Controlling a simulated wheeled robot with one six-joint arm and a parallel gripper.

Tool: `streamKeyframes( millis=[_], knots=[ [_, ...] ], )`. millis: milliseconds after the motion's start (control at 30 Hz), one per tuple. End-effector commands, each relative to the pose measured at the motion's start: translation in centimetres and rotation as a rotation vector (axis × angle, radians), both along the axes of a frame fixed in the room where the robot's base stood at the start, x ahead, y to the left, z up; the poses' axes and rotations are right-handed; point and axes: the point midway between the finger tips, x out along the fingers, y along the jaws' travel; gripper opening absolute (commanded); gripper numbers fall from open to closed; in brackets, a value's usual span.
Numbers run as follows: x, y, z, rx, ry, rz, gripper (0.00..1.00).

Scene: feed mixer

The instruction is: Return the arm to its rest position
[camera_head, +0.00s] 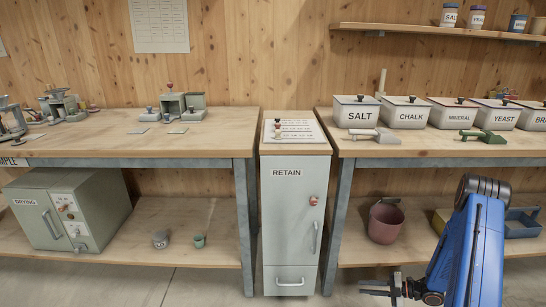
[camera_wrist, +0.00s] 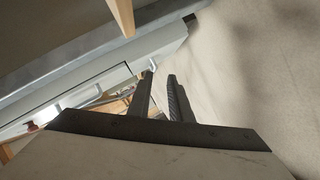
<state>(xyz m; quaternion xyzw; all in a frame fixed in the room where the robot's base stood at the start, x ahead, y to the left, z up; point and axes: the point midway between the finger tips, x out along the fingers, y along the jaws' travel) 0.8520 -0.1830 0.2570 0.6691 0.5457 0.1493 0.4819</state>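My blue arm (camera_head: 472,245) is at the lower right of the head view, in front of the right bench. My gripper (camera_head: 378,287) is low, near the bottom edge of that view, pointing left in front of the right bench's lower shelf. Its two dark fingers show apart in the wrist view (camera_wrist: 160,92), with a gap between them. Nothing is visible between the fingers.
A grey RETAIN cabinet (camera_head: 290,220) stands between the left bench (camera_head: 170,152) and the right bench (camera_head: 440,152). Labelled bins, including a SALT bin (camera_head: 357,111), stand on the right bench. A reddish bucket (camera_head: 385,222) sits on its lower shelf. Floor shows in front of the left bench.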

Motion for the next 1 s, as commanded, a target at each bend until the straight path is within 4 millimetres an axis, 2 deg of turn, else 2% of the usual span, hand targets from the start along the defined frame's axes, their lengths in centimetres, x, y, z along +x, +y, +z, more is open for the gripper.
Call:
streamKeyframes(
  millis=[233, 367, 500, 700, 1000],
  knots=[
    [3.2, -0.8, 2.8, -0.106, 0.02, -0.078, 0.18],
    [5.5, -1.5, 5.4, -0.186, 0.036, -0.151, 0.18],
    [7.9, -2.4, 8.6, -0.271, 0.057, -0.248, 0.18],
    [10.4, -3.6, 13.9, -0.365, 0.087, -0.401, 0.18],
    [11.8, -5.0, 22.4, -0.453, 0.136, -0.65, 0.18]
  ],
)
